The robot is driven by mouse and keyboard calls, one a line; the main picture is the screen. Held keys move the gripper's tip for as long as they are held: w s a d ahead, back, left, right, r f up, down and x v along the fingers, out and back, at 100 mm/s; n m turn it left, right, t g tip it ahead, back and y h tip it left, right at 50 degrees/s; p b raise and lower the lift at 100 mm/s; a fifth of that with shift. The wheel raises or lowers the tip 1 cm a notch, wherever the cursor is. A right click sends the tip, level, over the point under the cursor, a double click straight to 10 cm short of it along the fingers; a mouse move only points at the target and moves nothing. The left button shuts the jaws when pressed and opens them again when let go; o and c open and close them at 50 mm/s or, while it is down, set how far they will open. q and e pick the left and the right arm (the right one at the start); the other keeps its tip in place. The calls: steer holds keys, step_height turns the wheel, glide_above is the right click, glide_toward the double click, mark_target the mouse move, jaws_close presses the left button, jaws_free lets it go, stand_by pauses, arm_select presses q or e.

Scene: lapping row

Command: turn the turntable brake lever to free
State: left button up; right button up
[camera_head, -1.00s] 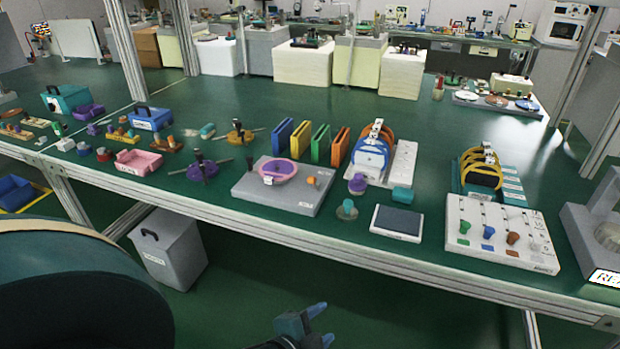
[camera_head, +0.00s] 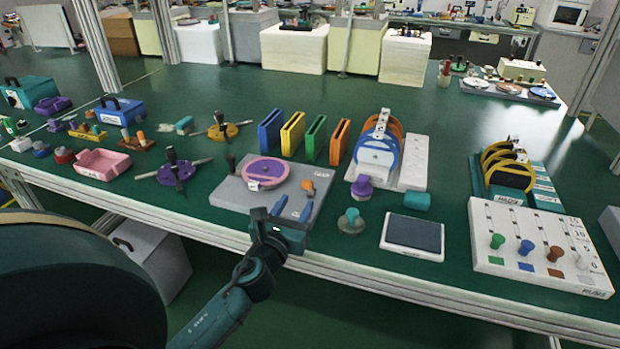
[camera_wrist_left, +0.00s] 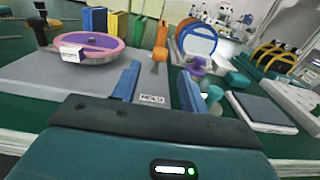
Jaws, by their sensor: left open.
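The turntable is a pink and purple disc (camera_head: 265,172) on a grey base plate (camera_head: 228,194); it also shows at the upper left of the left wrist view (camera_wrist_left: 95,43). An orange lever (camera_head: 308,186) stands on the plate right of the disc; it also shows in the left wrist view (camera_wrist_left: 160,55). A white label reading HOLD (camera_wrist_left: 152,99) lies on the plate on the near side of the lever. My left gripper (camera_head: 293,208) is open and empty at the plate's front right, its blue fingers pointing toward the lever, which appears between them in the wrist view. My right gripper is out of view.
A dark knob (camera_head: 232,162) rises at the plate's back left. Right of the plate are a small green and clear piece (camera_head: 351,221), a purple knob (camera_head: 362,187) and a dark flat pad (camera_head: 413,236). Colored upright holders (camera_head: 315,138) stand behind. Aluminium posts rise farther back.

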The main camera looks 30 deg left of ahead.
mark_target(305, 187)
arm_select(q)
steer(key=x, duration=1)
steer(key=shift+w, duration=0.25)
jaws_close()
